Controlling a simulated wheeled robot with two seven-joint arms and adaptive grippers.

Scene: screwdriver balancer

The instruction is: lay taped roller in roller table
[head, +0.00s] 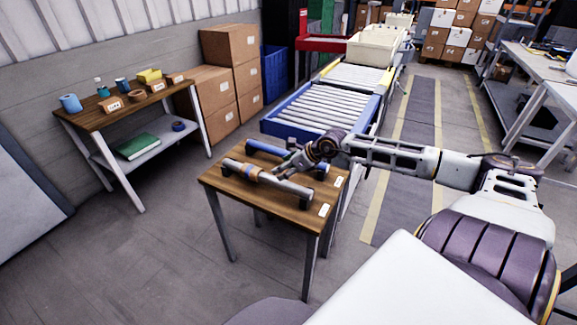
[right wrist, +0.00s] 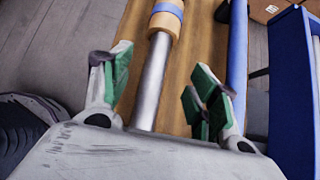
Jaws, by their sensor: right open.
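The taped roller (head: 262,177), a grey bar with a tan wrapped part, lies across the near side of a small wooden table. In the right wrist view its tan part (right wrist: 163,27) carries a blue band. The roller table (head: 318,103), with grey rollers in a blue frame, stands behind the small table. My right gripper (head: 286,168) is over the small table, at the roller's right part. In the right wrist view its green-padded fingers (right wrist: 164,82) are apart, with the bare grey bar in view between them. Contact cannot be told. My left gripper is not in view.
A blue roller (head: 268,149) lies on the far side of the small wooden table (head: 290,213), near my right gripper. A shelf table (head: 110,120) with small items stands left, beside cardboard boxes (head: 232,45). The floor in front is clear.

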